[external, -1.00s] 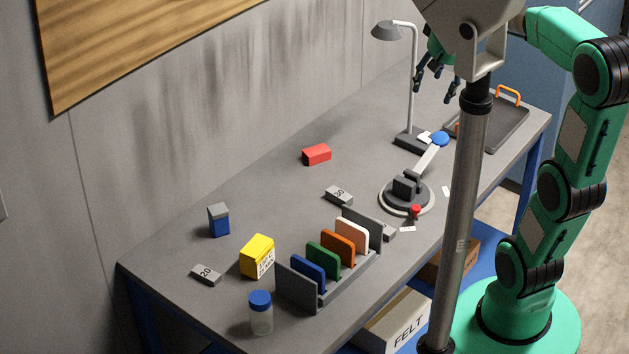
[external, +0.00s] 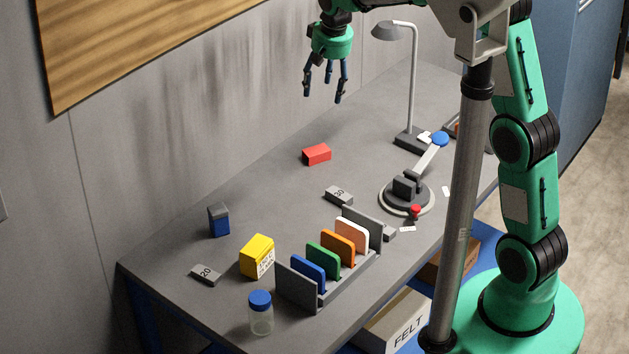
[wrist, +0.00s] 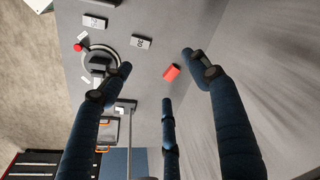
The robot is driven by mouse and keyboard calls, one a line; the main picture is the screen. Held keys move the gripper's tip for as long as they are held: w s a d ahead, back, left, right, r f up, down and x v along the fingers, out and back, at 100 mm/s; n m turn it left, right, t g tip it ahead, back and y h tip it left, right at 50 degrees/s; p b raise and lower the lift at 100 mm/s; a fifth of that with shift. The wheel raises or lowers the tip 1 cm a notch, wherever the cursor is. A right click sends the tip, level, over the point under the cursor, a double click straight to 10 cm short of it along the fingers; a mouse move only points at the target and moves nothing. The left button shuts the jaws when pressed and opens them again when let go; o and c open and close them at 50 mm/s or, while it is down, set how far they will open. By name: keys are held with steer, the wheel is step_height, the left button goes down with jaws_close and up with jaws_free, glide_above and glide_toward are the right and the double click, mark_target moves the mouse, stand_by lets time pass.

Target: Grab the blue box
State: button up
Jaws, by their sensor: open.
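The blue box (external: 219,225), with a dark grey top, stands upright on the grey table near its back left edge in the external view. It does not show in the wrist view. My gripper (external: 326,97) is open and empty, high above the back of the table, with its fingers pointing down. It is up and to the right of the blue box, well apart from it. The wrist view shows its spread fingers (wrist: 158,82) with nothing held between them.
A red block (external: 317,154) lies below my gripper. A yellow box (external: 257,256), a blue-lidded jar (external: 261,316) and a rack of coloured plates (external: 299,291) stand in front of the blue box. A lamp (external: 411,75) rises right of my gripper. The wall is close behind.

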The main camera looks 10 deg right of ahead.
steer(key=a+f+p, duration=0.1)
steer(key=a+f, duration=0.4)
steer(key=a, duration=0.3)
steer(key=a+f+p, duration=0.1)
steer(key=a+f, duration=0.4)
steer(key=a, duration=0.3)
steer(key=n+g+h+p, duration=0.1)
steer(key=g, duration=0.1)
glide_above(217, 208)
step_height(217, 208, down, 14)
steer(key=shift+w+a+f, duration=0.1)
steer(key=shift+w, duration=0.05)
steer(key=shift+f, duration=4.25)
steer(key=shift+f, duration=0.15)
steer(key=shift+f, duration=2.45)
